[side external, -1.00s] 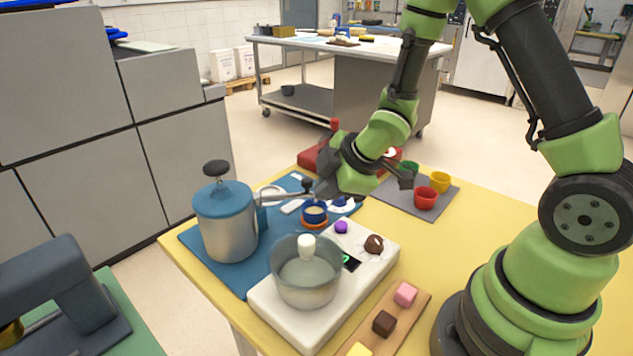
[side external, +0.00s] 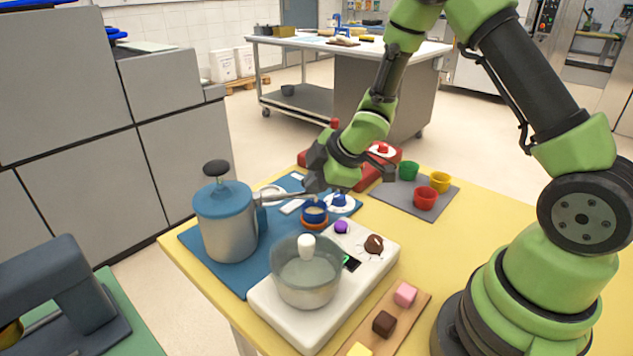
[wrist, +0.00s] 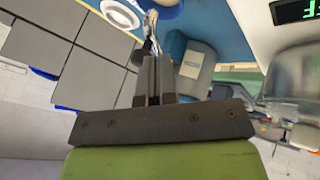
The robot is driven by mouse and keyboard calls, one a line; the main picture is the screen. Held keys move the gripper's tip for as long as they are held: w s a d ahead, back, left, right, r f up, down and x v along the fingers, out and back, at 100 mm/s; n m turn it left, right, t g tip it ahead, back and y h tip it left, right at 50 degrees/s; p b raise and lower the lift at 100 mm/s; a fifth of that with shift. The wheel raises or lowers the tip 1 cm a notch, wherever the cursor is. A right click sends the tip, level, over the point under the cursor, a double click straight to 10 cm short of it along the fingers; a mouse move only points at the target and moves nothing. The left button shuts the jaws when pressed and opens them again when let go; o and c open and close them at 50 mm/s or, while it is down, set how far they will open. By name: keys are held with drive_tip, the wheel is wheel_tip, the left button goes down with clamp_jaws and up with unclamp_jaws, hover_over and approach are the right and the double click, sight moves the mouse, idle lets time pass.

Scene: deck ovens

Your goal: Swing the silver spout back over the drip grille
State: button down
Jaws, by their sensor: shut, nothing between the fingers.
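The silver spout (side external: 288,197) reaches right from the blue-topped silver pot (side external: 228,232) in the side external view, ending by my gripper (side external: 314,186). The spout also shows in the wrist view (wrist: 152,38), just beyond the fingertips. My gripper (wrist: 154,60) is shut and empty, its fingers together close to the spout; I cannot tell if they touch it. A blue cup (side external: 314,212) stands on an orange saucer just below the spout's end. I cannot clearly make out the drip grille.
A white scale (side external: 352,262) holding a glass pot (side external: 305,278) stands in front. A board of coloured cubes (side external: 384,323) lies nearer. Red, green and yellow cups stand on a grey mat (side external: 397,198) at the right. A red box (side external: 352,166) stands behind my gripper.

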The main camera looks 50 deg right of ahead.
drive_tip(key=shift+w+d+n+y, duration=0.8)
drive_tip(key=shift+w+d+n, duration=0.25)
drive_tip(key=shift+n, duration=0.35)
drive_tip(key=shift+w+d+n+g+y, duration=0.4)
drive_tip(key=shift+w+d+n+y, duration=0.2)
drive_tip(key=shift+w+n, duration=0.4)
drive_tip(key=shift+w+d+n+g, duration=0.2)
drive_tip(key=shift+w+n, duration=0.1)
drive_tip(key=shift+w, duration=0.25)
drive_tip(key=shift+w+d+n+g, duration=0.1)
drive_tip(key=shift+w+d+n, duration=0.15)
drive_tip(key=shift+w, duration=0.25)
